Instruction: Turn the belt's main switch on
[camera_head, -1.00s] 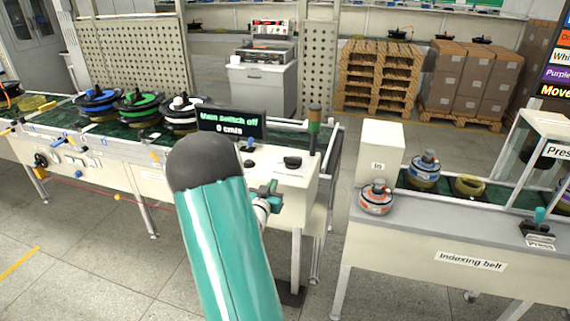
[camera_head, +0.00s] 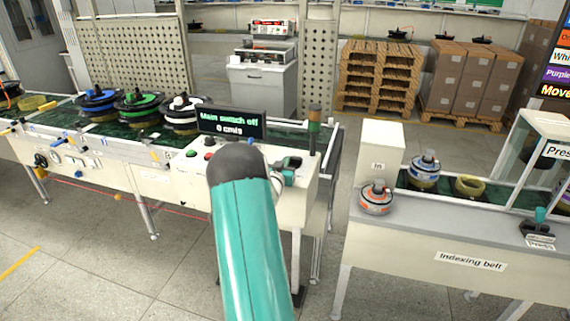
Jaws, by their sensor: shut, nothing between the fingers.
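The belt's display (camera_head: 231,121) is lit and reads "Main switch off" and "0 cm/s". Below it is the pale control panel (camera_head: 305,182) at the belt's right end. A black switch (camera_head: 292,160) sits on the panel's right side, partly covered by my gripper. My teal gripper (camera_head: 287,171) is shut and empty, right at the switch; whether it touches the switch I cannot tell. My arm hides part of the panel front.
A green button (camera_head: 191,154) and a red button (camera_head: 208,156) sit on the panel's left. A signal post (camera_head: 314,130) stands close behind the switch. Reels (camera_head: 139,108) stand on the belt. The indexing belt table (camera_head: 440,232) is to the right, across a floor gap.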

